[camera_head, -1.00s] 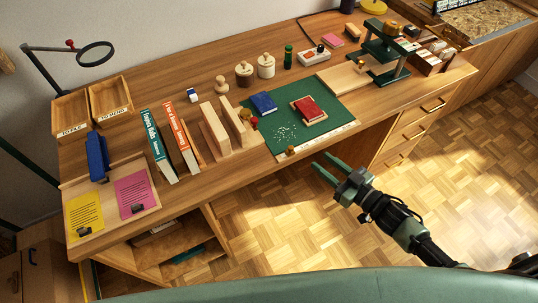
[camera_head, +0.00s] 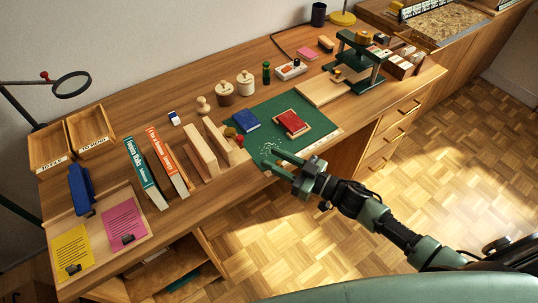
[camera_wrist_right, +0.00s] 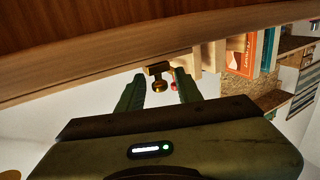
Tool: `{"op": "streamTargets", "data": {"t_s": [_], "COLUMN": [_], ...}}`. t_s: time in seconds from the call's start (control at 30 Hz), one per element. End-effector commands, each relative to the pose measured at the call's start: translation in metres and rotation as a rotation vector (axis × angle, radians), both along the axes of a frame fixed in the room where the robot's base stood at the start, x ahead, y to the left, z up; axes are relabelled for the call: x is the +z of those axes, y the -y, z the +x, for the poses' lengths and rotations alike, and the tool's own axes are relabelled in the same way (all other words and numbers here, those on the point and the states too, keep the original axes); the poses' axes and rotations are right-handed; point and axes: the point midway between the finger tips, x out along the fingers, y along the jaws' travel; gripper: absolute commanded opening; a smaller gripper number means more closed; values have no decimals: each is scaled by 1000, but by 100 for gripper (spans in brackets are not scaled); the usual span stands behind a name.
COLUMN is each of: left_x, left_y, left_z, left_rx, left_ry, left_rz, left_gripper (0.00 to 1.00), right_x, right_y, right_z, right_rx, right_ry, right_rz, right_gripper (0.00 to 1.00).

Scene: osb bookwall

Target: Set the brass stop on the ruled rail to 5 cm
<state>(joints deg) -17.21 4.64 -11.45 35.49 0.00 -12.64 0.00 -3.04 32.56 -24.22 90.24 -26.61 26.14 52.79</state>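The ruled rail (camera_head: 320,141) is a pale strip along the front edge of the green cutting mat. The brass stop (camera_wrist_right: 158,85) shows in the right wrist view as a small round knob under a dark block at the wooden edge. In the head view I cannot make out the stop behind my right gripper (camera_head: 267,157), which is at the mat's front left. My right gripper (camera_wrist_right: 159,77) is open, its fingers on either side of the stop in the wrist picture; I see no clear contact. The scale marks are too small to read. My left gripper is out of view.
Wooden bookends (camera_head: 201,150) and upright books stand to the left. A green press (camera_head: 356,62) stands at the right. The floor before the desk is clear.

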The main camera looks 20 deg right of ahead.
Motion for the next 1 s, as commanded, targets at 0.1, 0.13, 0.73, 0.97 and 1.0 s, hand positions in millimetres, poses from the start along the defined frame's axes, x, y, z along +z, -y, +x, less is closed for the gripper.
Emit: {"op": "streamTargets", "data": {"t_s": [0.1, 0.13, 0.73, 0.97, 1.0], "left_x": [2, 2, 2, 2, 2], "left_y": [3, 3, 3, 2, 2], "left_z": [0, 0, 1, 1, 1], "left_rx": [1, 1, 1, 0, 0], "left_ry": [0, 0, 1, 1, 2], "left_rz": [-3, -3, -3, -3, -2], "left_gripper": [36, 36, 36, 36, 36], "right_x": [1, 0, -1, -1, -1], "right_y": [-9, -11, -14, -14, -14], "right_z": [11, 12, 15, 15, 15], "right_rx": [-1, -1, -1, 0, 0], "right_ry": [1, 0, -1, -1, -1], "right_rz": [1, 0, -1, -1, -1], "right_gripper": [35, 35, 0, 0, 0]}}
